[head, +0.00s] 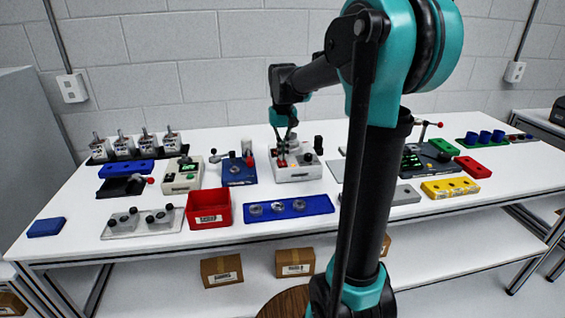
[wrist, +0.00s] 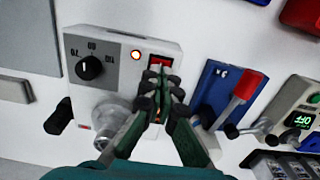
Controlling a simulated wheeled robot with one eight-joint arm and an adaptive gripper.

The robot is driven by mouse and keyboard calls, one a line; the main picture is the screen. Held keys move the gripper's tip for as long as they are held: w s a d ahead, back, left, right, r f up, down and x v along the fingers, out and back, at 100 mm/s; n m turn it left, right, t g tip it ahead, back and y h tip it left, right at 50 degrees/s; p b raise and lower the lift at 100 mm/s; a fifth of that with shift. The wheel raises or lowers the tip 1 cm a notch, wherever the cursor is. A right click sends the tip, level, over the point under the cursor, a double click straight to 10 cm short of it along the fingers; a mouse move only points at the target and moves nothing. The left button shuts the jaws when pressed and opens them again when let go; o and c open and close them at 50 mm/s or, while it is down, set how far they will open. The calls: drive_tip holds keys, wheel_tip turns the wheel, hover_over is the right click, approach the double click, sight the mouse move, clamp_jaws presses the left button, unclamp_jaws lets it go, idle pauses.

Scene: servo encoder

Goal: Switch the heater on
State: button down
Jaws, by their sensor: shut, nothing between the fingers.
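The heater (wrist: 118,75) looks to be the white box with a grey dial panel. In the wrist view its black knob (wrist: 90,67) sits beside the numbers 60 and 70. A round orange lamp (wrist: 136,56) on it glows. A red rocker switch (wrist: 160,62) shows just past my fingertips, and they hide part of it. My gripper (wrist: 158,84) is shut and empty over the heater's face; I cannot tell whether it touches the switch. In the head view my gripper (head: 283,147) points down at the heater (head: 300,172) near the table's middle.
A blue block with a red-handled lever (wrist: 241,88) stands beside the heater, and a device with a green display (wrist: 302,119) lies beyond it. A red bin (head: 209,211) and a blue tray (head: 290,210) are in front. The white table has bare room at front left.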

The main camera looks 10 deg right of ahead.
sight(283, 164)
drive_tip(key=shift+r, duration=2.5)
